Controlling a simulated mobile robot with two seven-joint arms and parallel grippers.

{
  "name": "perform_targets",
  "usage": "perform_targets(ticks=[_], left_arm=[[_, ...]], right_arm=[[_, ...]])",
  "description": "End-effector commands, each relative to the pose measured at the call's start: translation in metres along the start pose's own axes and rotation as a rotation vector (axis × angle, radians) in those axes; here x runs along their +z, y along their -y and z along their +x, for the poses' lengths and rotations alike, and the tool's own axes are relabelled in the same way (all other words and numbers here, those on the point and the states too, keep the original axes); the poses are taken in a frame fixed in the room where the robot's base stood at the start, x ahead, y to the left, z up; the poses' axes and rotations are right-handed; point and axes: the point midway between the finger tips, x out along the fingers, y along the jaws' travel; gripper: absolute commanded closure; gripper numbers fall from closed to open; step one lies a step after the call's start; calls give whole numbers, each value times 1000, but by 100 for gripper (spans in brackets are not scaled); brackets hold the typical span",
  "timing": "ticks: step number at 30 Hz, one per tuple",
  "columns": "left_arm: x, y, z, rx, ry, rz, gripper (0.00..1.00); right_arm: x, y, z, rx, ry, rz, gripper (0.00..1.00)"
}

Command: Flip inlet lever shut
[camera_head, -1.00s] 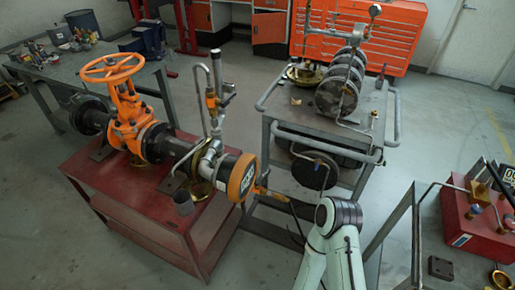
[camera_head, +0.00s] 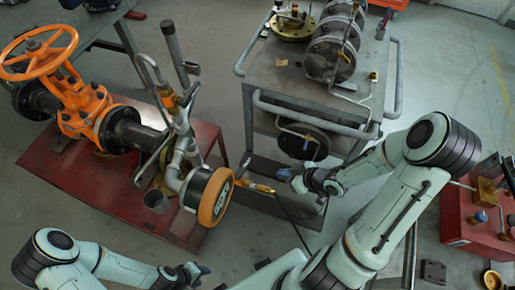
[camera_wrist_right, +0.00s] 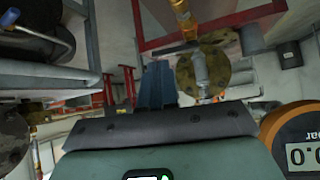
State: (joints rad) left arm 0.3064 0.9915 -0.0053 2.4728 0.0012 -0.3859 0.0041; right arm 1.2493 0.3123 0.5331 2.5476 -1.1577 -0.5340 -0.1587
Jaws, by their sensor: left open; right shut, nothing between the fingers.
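The gate valve assembly lies on a red bench, with an orange handwheel valve (camera_head: 85,108) and an orange-rimmed gauge (camera_head: 215,196) at its right end. A yellow fitting with a small grey lever-like part (camera_head: 258,188) sticks out beside the gauge; I cannot tell whether it is the inlet lever. My right gripper (camera_head: 284,174) is shut and empty, a little right of this fitting, apparently apart from it. Its shut blue fingers (camera_wrist_right: 157,85) show in the right wrist view, near a silver pipe fitting (camera_wrist_right: 200,75). My left gripper (camera_head: 203,271) is open at the bottom, below the bench.
A grey cart (camera_head: 262,75) with pipework stands behind my right gripper. A dark hose (camera_head: 292,225) runs down from the yellow fitting. A red box (camera_head: 460,225) sits at the right. The gauge display (camera_wrist_right: 303,153) shows in the right wrist view.

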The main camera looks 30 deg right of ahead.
Motion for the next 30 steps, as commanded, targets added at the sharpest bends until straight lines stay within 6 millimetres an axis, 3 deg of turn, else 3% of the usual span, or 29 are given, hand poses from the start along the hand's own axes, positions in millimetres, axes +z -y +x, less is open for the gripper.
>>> perform_targets(ticks=[4, 8, 20, 24, 30], left_arm=[[2, 2, 3, -2, 3, -2, 57], [9, 9, 15, -5, 13, -6, 57], [28, 32, 61, -15, 42, -16, 57], [28, 32, 62, -15, 42, -16, 57], [28, 32, 62, -15, 41, -15, 57]], right_arm=[[0, -2, -1, 3, -2, -33, 100], [2, 0, 15, -1, -2, -34, 100], [2, 0, 99, -3, -4, -31, 100], [-16, 0, 113, 0, -5, -33, 100], [-27, -1, 124, 2, -3, -30, 100]])
